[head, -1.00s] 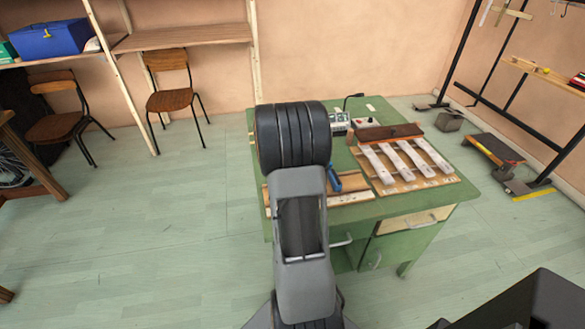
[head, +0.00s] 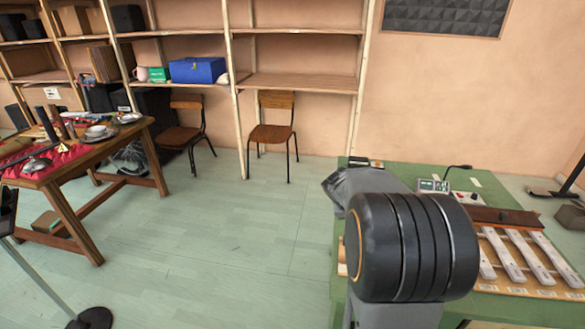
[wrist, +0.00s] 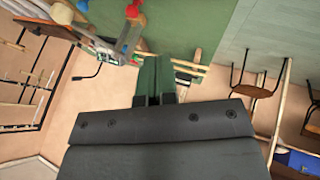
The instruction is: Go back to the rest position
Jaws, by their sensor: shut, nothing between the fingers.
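My gripper (wrist: 156,66) shows in the wrist view with its two narrow fingers together, shut and empty. It is in the air with the green workbench (wrist: 192,25) beyond its tips.
Metal bars (head: 520,255) on a wooden board lie at the bench's right. A small control box (head: 433,186) stands behind. A wooden table (head: 75,185) with a red cloth and several objects is at the left. Chairs (head: 270,132) stand by the shelves. Floor between is clear.

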